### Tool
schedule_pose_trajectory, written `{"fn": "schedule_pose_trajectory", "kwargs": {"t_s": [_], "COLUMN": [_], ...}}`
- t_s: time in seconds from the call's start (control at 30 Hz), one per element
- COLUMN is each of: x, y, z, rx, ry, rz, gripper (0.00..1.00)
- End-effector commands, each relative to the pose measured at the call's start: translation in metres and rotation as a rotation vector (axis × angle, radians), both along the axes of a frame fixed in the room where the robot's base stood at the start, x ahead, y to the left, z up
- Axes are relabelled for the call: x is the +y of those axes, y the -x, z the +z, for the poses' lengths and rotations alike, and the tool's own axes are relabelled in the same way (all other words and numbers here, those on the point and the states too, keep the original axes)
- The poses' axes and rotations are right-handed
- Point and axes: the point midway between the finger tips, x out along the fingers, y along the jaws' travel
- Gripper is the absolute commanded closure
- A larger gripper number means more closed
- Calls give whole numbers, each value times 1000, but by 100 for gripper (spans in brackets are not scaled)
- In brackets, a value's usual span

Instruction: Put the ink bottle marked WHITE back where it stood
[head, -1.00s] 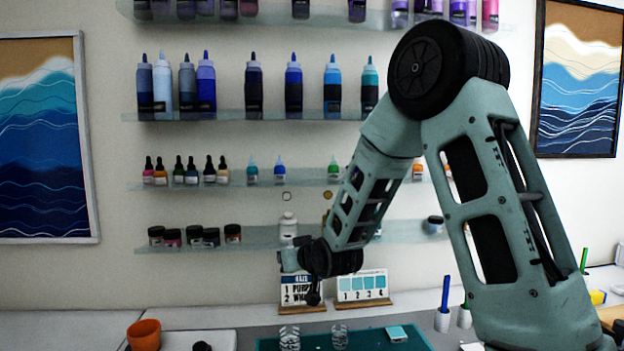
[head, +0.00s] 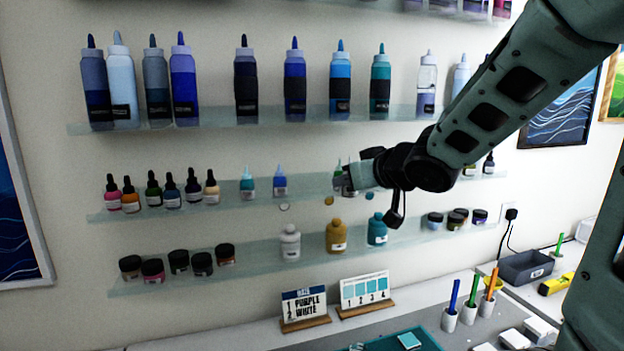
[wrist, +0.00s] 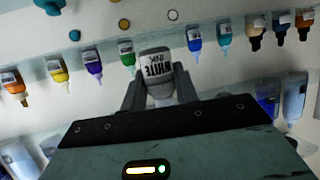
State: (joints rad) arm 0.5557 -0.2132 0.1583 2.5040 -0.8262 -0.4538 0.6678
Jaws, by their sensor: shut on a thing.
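The ink bottle marked WHITE (wrist: 155,68) is between the fingers of my gripper (wrist: 158,84) in the wrist view, its label reading upside down. My gripper is shut on it. In the head view my gripper (head: 348,181) is at the middle shelf (head: 230,205), right of a small blue bottle (head: 280,182) and by a green one (head: 337,172). The held bottle is not clear there. In the wrist view the green bottle (wrist: 127,52) is just left of it and the blue bottle (wrist: 194,38) farther right. I cannot tell whether it touches the shelf.
Several dropper bottles (head: 172,190) stand left on the middle shelf. Tall bottles (head: 295,80) line the shelf above. White (head: 290,242), gold (head: 336,236) and teal (head: 377,230) bottles stand below, beside jars. A card (head: 304,304) reading PURPLE, WHITE stands on the counter.

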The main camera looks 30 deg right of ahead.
Motion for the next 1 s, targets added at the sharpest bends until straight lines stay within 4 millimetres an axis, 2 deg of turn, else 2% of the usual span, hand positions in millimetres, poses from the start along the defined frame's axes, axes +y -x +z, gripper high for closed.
{"fn": "schedule_pose_trajectory", "kwargs": {"t_s": [0.03,0.3,0.5,0.8,0.9,1.0], "x": [-2,-5,-7,-8,-8,-8], "y": [-14,-84,-128,-157,-154,-154], "z": [-2,-2,-1,-1,-20,-31], "rx": [2,0,1,1,5,3], "ry": [-2,-5,-3,-2,-3,-2], "rz": [0,1,2,2,1,2], "gripper": [92,92,92,92,92,92]}}
